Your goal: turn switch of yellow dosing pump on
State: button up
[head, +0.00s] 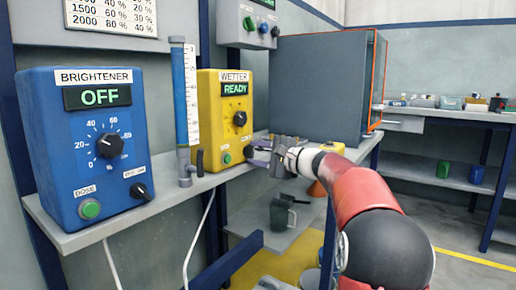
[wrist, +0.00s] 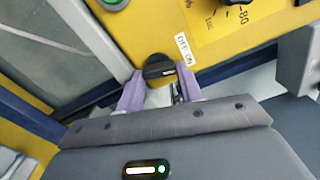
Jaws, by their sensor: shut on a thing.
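The yellow dosing pump (head: 216,127) stands on the shelf in the head view, labelled WETTER, and its display (head: 235,88) reads READY in green. Its black switch (wrist: 159,68) shows in the wrist view, beside an OFF ON label (wrist: 185,49). My gripper (head: 258,152) is at the lower right of the pump's front. In the wrist view its two purple fingers are on either side of the switch, shut on it.
A blue pump (head: 57,130) labelled BRIGHTENER, reading OFF, stands at the left. A blue level tube (head: 179,95) stands between the pumps. A large grey cabinet (head: 318,85) is behind my gripper. A jug (head: 281,213) is on the lower shelf.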

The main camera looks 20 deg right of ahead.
jog(key=shift+f+m+p, duration=0.15)
jog(key=shift+m+p, duration=1)
jog(key=shift+m, duration=0.75)
jog(key=o, duration=0.7)
jog(key=shift+f, duration=0.1)
